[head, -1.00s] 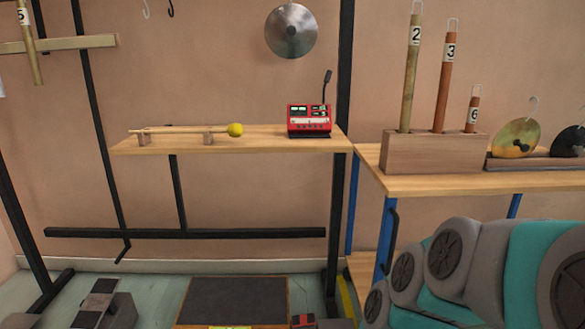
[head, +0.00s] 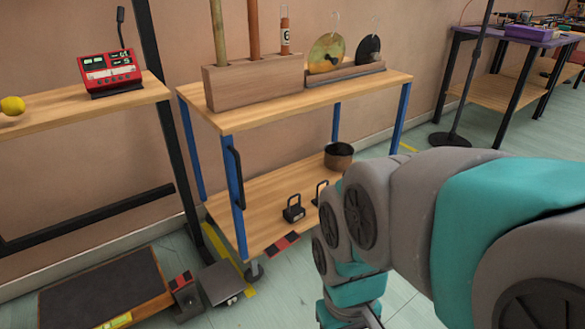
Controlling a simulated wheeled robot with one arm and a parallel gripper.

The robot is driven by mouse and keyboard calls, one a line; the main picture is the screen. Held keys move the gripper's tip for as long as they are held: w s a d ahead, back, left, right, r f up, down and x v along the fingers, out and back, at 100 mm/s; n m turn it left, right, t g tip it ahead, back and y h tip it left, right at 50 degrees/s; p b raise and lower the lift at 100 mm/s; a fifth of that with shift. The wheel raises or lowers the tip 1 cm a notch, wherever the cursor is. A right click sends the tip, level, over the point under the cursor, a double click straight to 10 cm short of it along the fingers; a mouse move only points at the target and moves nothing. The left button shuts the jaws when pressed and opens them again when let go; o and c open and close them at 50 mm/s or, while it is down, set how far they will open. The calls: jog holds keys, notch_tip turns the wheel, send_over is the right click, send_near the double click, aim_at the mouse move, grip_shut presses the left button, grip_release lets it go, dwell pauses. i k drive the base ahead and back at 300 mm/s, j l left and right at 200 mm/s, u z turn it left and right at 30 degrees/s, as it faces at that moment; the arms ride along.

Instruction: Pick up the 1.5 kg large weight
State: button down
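Two dark weights with loop handles stand on the lower shelf (head: 262,228) of the wooden cart with blue legs. One weight (head: 293,211) is near the shelf's front edge and shows whole. The other weight (head: 319,194) is behind it to the right and partly hidden by my arm. No mass marking is readable, so I cannot tell which is the 1.5 kg large one. My grey and teal arm fills the lower right; my gripper is not in view.
A dark round pot (head: 338,156) stands farther back on the lower shelf. The cart's top (head: 230,120) carries a wooden tube holder (head: 252,82) and cymbals (head: 326,54). A low dark platform (head: 100,292) is at lower left. Open floor lies right of the cart.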

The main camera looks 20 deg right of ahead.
aim_at(294, 213)
jog(key=z, duration=0.25)
jog(key=i+l+z, duration=0.1)
jog(key=i+l, duration=0.15)
jog(key=i, duration=0.15)
jog(key=i+l+z, duration=0.1)
jog(key=i+l, duration=0.15)
jog(key=i, duration=0.1)
